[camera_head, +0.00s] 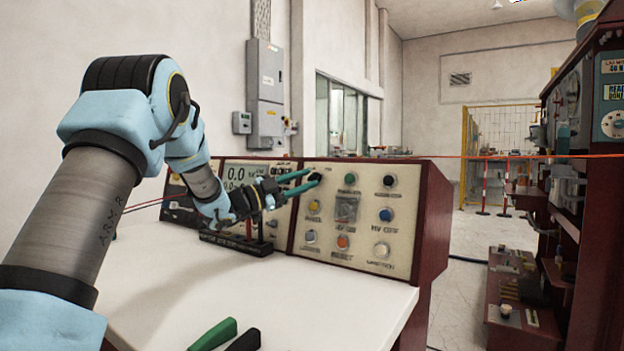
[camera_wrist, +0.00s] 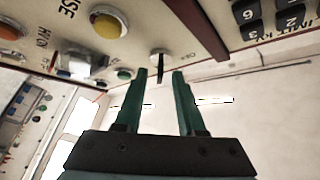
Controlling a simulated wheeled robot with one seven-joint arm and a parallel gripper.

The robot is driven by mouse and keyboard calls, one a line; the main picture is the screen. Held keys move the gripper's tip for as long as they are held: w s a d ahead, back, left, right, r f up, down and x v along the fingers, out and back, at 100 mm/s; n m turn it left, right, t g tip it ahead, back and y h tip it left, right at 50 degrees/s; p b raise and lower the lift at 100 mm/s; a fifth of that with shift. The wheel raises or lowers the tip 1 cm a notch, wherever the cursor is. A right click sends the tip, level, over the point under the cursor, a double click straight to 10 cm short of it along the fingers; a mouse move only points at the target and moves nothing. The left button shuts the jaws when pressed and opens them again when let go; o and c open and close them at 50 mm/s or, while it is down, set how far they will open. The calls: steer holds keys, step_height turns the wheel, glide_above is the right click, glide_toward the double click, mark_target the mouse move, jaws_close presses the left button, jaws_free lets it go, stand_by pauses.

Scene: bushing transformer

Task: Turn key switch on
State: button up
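The key switch (camera_wrist: 158,52) shows in the wrist view as a small pale round lock with a thin dark key sticking out. Lettering that looks like "OFF" is beside it. My gripper (camera_wrist: 159,72) is open, its two teal fingertips on either side of the key with a visible gap on each side. In the head view my gripper (camera_head: 315,177) reaches the upper left corner of the right-hand control panel (camera_head: 362,222). A dark knob-like part shows at the fingertips there; the fingers partly hide the switch.
Several coloured buttons, including a yellow one (camera_wrist: 107,22) and a green one (camera_wrist: 124,74), sit close to the key switch. A display panel (camera_head: 241,177) stands left of it. A white desktop (camera_head: 200,290) lies below, with green-and-black handles (camera_head: 215,335) at its front.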

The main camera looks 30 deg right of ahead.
steer(key=v, duration=0.8)
